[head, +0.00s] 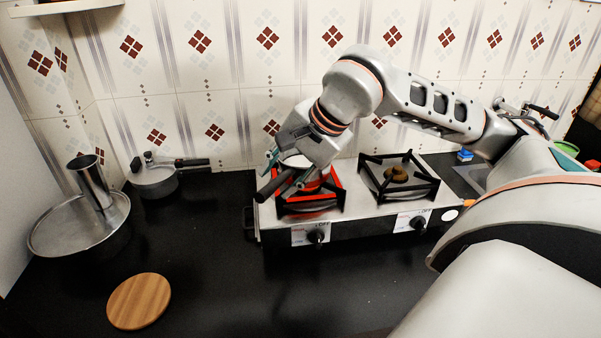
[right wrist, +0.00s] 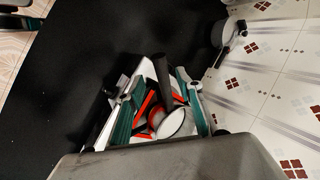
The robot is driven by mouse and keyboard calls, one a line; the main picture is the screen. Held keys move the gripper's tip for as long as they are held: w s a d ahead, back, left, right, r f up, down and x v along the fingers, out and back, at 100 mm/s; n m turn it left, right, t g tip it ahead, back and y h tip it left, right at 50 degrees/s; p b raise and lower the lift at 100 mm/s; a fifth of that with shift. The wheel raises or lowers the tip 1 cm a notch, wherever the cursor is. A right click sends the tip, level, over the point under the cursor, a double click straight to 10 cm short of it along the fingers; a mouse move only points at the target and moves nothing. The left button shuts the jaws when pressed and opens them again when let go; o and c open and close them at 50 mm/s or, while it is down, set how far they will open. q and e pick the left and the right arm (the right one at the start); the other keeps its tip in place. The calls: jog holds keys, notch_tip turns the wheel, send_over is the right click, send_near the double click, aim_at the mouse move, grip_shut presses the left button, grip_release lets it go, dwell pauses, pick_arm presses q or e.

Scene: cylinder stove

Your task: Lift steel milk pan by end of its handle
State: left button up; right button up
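The steel milk pan (head: 296,160) sits over the left burner, partly hidden by my right gripper. Its dark handle (head: 273,185) points toward the front left. My right gripper (head: 280,175) is above the pan, tilted down, with its fingers apart. In the right wrist view the handle (right wrist: 162,75) lies between the two teal fingers, with visible gaps on both sides. The pan's round, light opening (right wrist: 174,123) shows nearer the palm. My left gripper is not in view.
The stove (head: 365,215) has a red-framed left burner (head: 310,208) and an empty right burner (head: 398,174). A pressure cooker (head: 155,182), a large pan with a steel cylinder (head: 92,184), and a round wooden board (head: 139,301) stand to the left.

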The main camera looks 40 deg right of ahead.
aim_at(269, 187)
jog(key=x, duration=0.5)
jog(key=shift+w+d, duration=0.2)
jog(key=shift+w, duration=0.05)
grip_shut()
jog(key=shift+r, duration=0.15)
